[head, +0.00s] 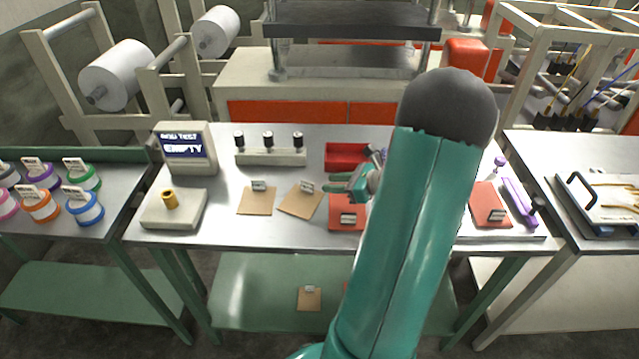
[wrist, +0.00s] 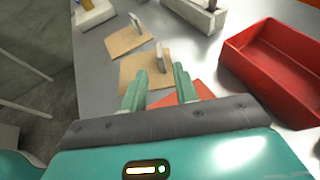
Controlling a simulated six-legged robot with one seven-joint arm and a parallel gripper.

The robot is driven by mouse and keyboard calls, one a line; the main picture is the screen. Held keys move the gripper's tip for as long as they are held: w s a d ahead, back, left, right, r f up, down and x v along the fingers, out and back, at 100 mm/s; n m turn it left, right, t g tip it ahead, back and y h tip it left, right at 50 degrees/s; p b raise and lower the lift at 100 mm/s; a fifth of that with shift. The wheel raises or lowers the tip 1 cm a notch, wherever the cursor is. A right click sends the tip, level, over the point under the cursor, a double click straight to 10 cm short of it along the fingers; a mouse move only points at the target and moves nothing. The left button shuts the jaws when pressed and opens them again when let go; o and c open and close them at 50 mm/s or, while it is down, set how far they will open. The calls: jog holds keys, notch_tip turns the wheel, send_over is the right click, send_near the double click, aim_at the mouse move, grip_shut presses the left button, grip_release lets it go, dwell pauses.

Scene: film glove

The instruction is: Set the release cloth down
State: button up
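Several flat squares with small clip tabs lie about; which one is the release cloth I cannot tell for sure. Two tan squares lie flat on the steel table, a left one (head: 254,204) and a right one (head: 297,206). In the wrist view the left tan square (wrist: 122,43) is farther off, and the right one (wrist: 130,68) is partly behind my fingers. An orange-red square (head: 346,223) lies just right of them, partly hidden by my gripper in the wrist view (wrist: 203,90). My gripper (head: 345,183) is above the table, its fingers (wrist: 160,88) apart with nothing visible between them.
A red tray (head: 345,167) stands behind my gripper. A post rack (head: 270,158), a test display (head: 187,169) and a pale block (head: 173,220) stand to the left. Another orange-red square (head: 488,217) lies right. A tan square (head: 309,304) lies on the lower shelf.

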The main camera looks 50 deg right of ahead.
jog(key=shift+s+d+r, duration=0.15)
jog(key=shift+s, duration=0.4)
jog(key=w+a+r+n+g+y, duration=0.15)
jog(key=a+r+n+g, duration=0.3)
jog(key=a+n, duration=0.55)
jog(key=w+a+r+n+g+y, duration=0.1)
jog(key=w+a+r+n+g, duration=0.3)
jog(key=a, duration=1)
jog(key=s+a+r+n+h, duration=0.3)
jog(key=s+a+r+n, duration=0.1)
jog(key=a+n, duration=0.3)
jog(key=s+a+r+n+t+h, duration=0.1)
jog(key=s+a+r+n+h, duration=0.2)
jog(key=s+a+n, duration=0.3)
jog(key=a+r+n, duration=0.1)
jog(key=a+n, duration=0.1)
jog(key=n, duration=0.3)
jog(key=shift+s+r+n, duration=0.4)
jog(key=shift+s+a, duration=0.1)
